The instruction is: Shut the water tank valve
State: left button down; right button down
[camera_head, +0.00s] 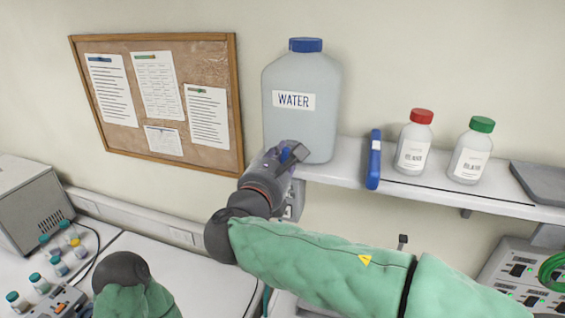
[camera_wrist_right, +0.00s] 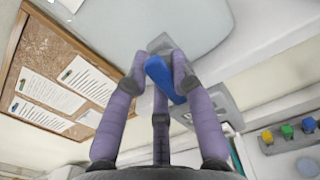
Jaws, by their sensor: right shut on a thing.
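The water tank (camera_head: 300,126) is a large translucent grey jug with a blue cap and a "WATER" label. It stands upright at the left end of the wall shelf. My right gripper (camera_head: 290,153) is at the tank's lower front. In the right wrist view its purple fingers (camera_wrist_right: 158,70) are closed around the blue valve handle (camera_wrist_right: 163,80), under the tank's pale underside (camera_wrist_right: 185,25). The fingers partly hide the handle, and the valve body behind it is hard to make out. My left gripper is not visible; only part of that arm shows at the lower left.
A blue device (camera_head: 374,160), a red-capped bottle (camera_head: 413,147) and a green-capped bottle (camera_head: 469,158) stand on the shelf (camera_head: 340,174) to the right. A cork board (camera_head: 213,77) hangs left. Small vials and a grey box (camera_head: 28,205) occupy the bench below.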

jog(key=m+b, duration=1.1)
jog(key=b, duration=0.2)
jog(key=shift+s+d+f+m, duration=0.1)
jog(key=shift+d+f+m, duration=0.1)
jog(key=shift+d+m, duration=0.15)
jog(key=shift+d+r+m+b, duration=0.1)
jog(key=shift+m+b, duration=2.05)
jog(key=shift+m, duration=0.3)
jog(key=c, duration=1)
grip_release()
jog(key=shift+c, duration=0.2)
jog(key=v, duration=1.2)
